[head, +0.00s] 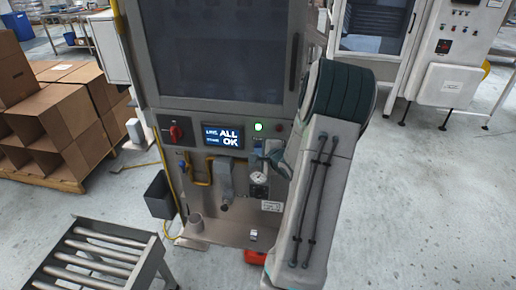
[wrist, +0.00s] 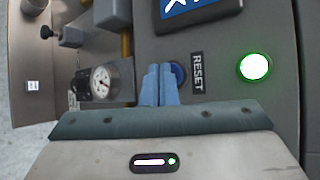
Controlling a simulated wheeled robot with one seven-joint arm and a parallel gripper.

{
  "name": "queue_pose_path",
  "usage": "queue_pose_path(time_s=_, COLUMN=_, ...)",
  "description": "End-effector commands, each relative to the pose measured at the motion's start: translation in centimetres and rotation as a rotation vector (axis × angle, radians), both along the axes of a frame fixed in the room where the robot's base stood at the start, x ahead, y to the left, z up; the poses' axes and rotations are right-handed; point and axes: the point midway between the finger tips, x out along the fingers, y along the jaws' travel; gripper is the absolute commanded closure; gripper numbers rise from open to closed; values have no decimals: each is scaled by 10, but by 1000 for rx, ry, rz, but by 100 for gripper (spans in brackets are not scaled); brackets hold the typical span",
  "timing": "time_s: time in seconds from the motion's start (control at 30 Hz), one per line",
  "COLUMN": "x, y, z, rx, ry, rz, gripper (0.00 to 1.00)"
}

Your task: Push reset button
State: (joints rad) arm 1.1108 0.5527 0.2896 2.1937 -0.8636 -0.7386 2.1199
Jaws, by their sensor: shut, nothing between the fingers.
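The reset button (wrist: 179,74) is a round blue button on the grey machine panel, beside a dark RESET label (wrist: 197,73) in the wrist view. My gripper (wrist: 158,70) is shut and empty. Its blue fingertips point at the panel and overlap the button's left edge in that view. I cannot tell whether they touch the button. In the head view my gripper (head: 261,155) is at the panel just below a lit green button (head: 258,127), and I cannot make out the reset button there. The green button (wrist: 254,67) also shows in the wrist view.
A pressure gauge (wrist: 103,81) and pipe fittings stick out near my fingers. A roller conveyor (head: 95,255) and stacked cartons (head: 65,115) stand left. Floor at right is open.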

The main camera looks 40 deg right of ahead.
Motion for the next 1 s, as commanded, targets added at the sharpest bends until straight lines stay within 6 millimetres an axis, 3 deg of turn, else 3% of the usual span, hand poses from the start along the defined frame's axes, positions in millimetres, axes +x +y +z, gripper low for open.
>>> queue_pose_path(time_s=0.57, x=-9, y=10, z=0, rx=0, ry=0, rz=0, gripper=100)
queue_pose_path(time_s=1.0, x=-36, y=42, z=0, rx=2, ry=0, rz=1, gripper=100)
